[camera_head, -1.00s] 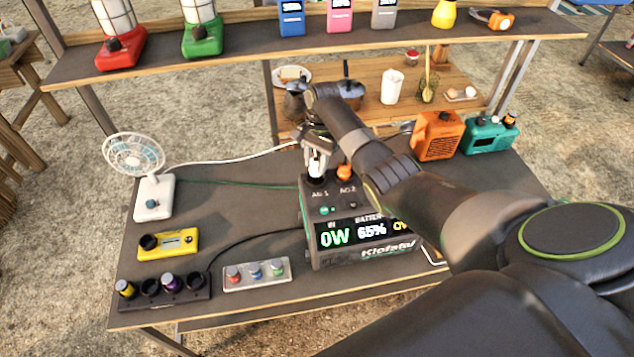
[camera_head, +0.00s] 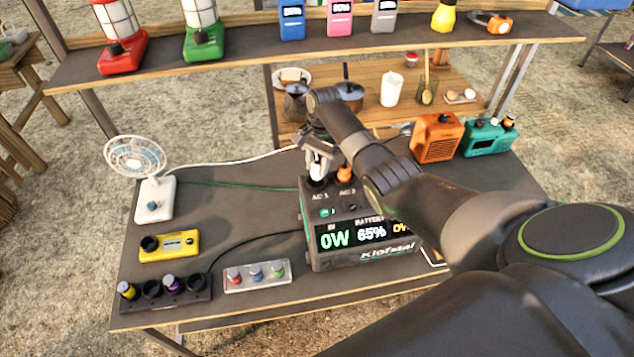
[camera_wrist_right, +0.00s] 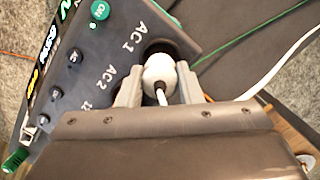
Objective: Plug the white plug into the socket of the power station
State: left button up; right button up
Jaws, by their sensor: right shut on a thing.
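The dark power station (camera_head: 345,205) stands on the table, its display reading 0W and 65%. Its top carries sockets marked AC 1 and AC 2. My right gripper (camera_head: 318,160) is over the AC 1 side, shut on the white plug (camera_head: 317,172). In the right wrist view the fingers (camera_wrist_right: 158,92) hold the plug (camera_wrist_right: 160,72) from both sides. Its front end meets the dark round AC 1 socket (camera_wrist_right: 172,47); how deep it sits is hidden. An orange plug (camera_head: 345,174) stands at AC 2. My left gripper is out of view.
A white cord (camera_head: 230,160) runs left towards a small fan (camera_head: 155,200). A yellow device (camera_head: 169,245), a black holder (camera_head: 165,292) and a button strip (camera_head: 257,275) lie at the left front. An orange radio (camera_head: 437,138) and a teal device (camera_head: 487,138) stand at right.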

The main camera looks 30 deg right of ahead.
jog(key=shift+f, duration=0.2)
jog(key=shift+f+b, duration=0.8)
jog(key=shift+f, duration=0.6)
jog(key=o, duration=1.1)
jog(key=shift+c, duration=0.2)
notch_tip(320, 180, up, 17)
jog(key=w+d, duration=0.1)
jog(key=d, duration=0.1)
jog(key=shift+d+r, duration=0.15)
jog(key=shift+w, duration=0.15)
